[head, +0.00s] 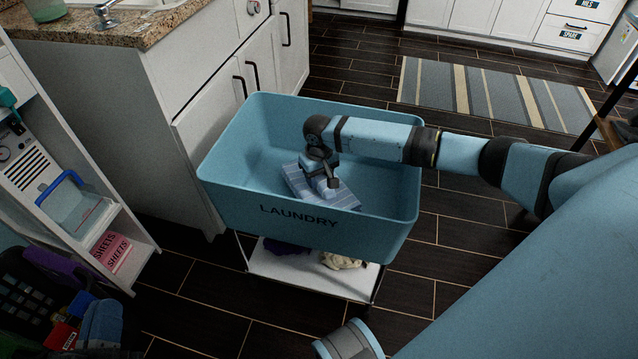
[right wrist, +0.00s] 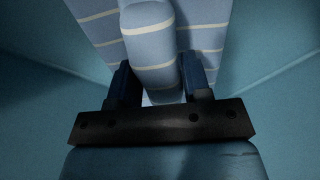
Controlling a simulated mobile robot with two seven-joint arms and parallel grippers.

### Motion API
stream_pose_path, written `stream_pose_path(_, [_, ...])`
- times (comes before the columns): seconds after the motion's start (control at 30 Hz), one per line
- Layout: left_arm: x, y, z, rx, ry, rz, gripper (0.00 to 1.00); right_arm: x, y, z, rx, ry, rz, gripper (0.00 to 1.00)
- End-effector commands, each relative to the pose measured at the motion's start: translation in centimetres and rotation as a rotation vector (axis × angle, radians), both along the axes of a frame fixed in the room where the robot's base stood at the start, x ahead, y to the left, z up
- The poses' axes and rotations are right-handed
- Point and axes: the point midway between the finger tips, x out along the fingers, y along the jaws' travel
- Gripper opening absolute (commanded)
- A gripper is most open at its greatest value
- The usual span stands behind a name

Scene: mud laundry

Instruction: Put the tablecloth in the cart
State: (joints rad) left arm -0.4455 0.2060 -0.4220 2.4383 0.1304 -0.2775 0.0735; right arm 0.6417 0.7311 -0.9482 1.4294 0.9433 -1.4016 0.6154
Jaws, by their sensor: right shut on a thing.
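The tablecloth (head: 338,194), light blue with pale stripes and folded, is inside the blue laundry cart (head: 232,205), low in its basin. My right gripper (head: 326,184) reaches down into the basin and is shut on the cloth. In the right wrist view, a fold of the tablecloth (right wrist: 150,50) rises between the two fingers of the right gripper (right wrist: 160,85), and the blue cart walls show around it.
The cart's lower shelf (head: 300,275) holds a dark purple cloth and a cream cloth. A white cabinet with a granite counter (head: 100,32) stands close behind left. A white shelf unit (head: 90,190) is at the left. Dark floor is clear to the right, with a striped rug (head: 495,92) behind.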

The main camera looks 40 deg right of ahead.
Motion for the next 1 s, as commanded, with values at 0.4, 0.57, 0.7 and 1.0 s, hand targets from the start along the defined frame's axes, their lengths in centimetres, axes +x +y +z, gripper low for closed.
stream_pose_path(0.4, [0.06,-0.10,-1.06,0.016,0.031,-0.010,0.00,0.05,-0.01,-1.65,0.000,-0.001,0.000,0.07])
stream_pose_path(0.57, [0.05,-0.08,-0.86,0.012,0.025,-0.008,0.00,0.02,0.00,-1.95,0.000,0.000,-0.001,0.54])
stream_pose_path(0.7, [0.04,-0.09,-0.87,0.012,0.025,-0.008,0.00,0.01,-0.01,-1.96,0.000,0.000,0.000,0.70])
stream_pose_path(1.0, [0.06,-0.13,-0.78,0.014,0.031,-0.009,0.00,0.01,-0.04,-1.20,-0.001,0.000,0.000,0.70])
